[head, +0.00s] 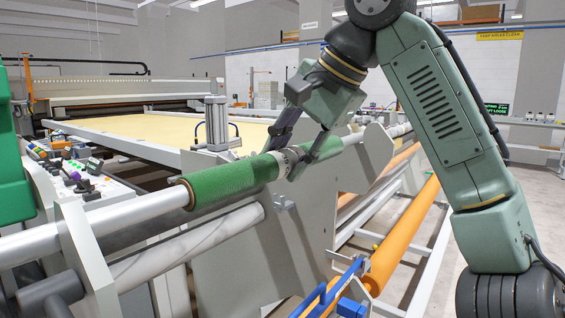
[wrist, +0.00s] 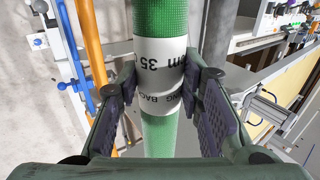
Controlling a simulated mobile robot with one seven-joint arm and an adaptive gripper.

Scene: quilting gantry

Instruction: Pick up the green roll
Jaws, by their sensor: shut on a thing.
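The green roll (head: 232,179) is a textured green tube with a white printed band around its middle. It sits around a long pale metal bar of the gantry. In the wrist view the roll (wrist: 162,18) runs up through the middle, and its white band (wrist: 161,60) carries dark lettering. My gripper (head: 295,163) comes down onto the roll at the white band. In the wrist view its two dark padded fingers (wrist: 168,108) stand on either side of the band, shut on the roll. The finger on the far side is partly hidden in the head view.
The metal bar (head: 140,208) runs on to the left past a grey side plate (head: 88,262). An orange roll (head: 405,232) lies lower right on a white frame. A control panel (head: 85,195) stands left. A pale yellow bed (head: 160,128) lies behind.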

